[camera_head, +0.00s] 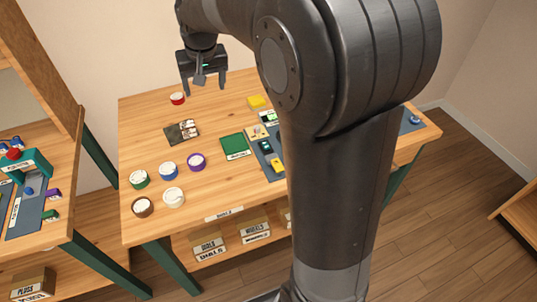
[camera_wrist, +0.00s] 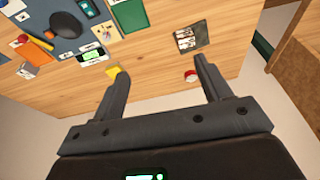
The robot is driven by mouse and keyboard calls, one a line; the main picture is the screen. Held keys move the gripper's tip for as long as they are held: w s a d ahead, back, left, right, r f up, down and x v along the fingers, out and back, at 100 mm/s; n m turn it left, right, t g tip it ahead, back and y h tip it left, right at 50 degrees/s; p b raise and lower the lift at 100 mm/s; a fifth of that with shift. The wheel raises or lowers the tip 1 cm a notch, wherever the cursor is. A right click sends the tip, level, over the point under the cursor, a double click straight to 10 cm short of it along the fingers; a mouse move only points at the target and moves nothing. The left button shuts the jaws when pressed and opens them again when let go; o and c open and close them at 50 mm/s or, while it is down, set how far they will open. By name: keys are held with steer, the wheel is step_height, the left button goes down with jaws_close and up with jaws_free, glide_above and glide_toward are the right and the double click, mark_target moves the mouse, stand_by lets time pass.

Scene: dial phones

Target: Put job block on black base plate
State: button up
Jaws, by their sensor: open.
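My gripper (camera_head: 203,86) is open and empty, held above the back left of the wooden table; its two fingers also show in the wrist view (camera_wrist: 155,68). A dark, flat plate with pale patches on it (camera_head: 171,138) lies on the table below and in front of my gripper; it also shows in the wrist view (camera_wrist: 200,31). It may be the black base plate. A yellow block (camera_head: 257,101) lies to the right, near the mat; it shows beside the left finger in the wrist view (camera_wrist: 113,76). I cannot tell which thing is the job block.
A red round piece (camera_head: 177,98) lies near the back edge. A green plate (camera_head: 234,146) and a grey-blue mat (camera_head: 259,163) with small items are to the right. My arm hides the table's right part.

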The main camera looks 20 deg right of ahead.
steer(key=s+d+t, duration=0.1)
steer(key=s+d, duration=0.2)
steer(key=s, duration=1.1)
steer(key=s+d+t, duration=0.1)
steer(key=s+d, duration=0.1)
steer(key=s, duration=1.3)
steer(key=shift+d+r, duration=0.15)
steer(key=shift+d, duration=0.25)
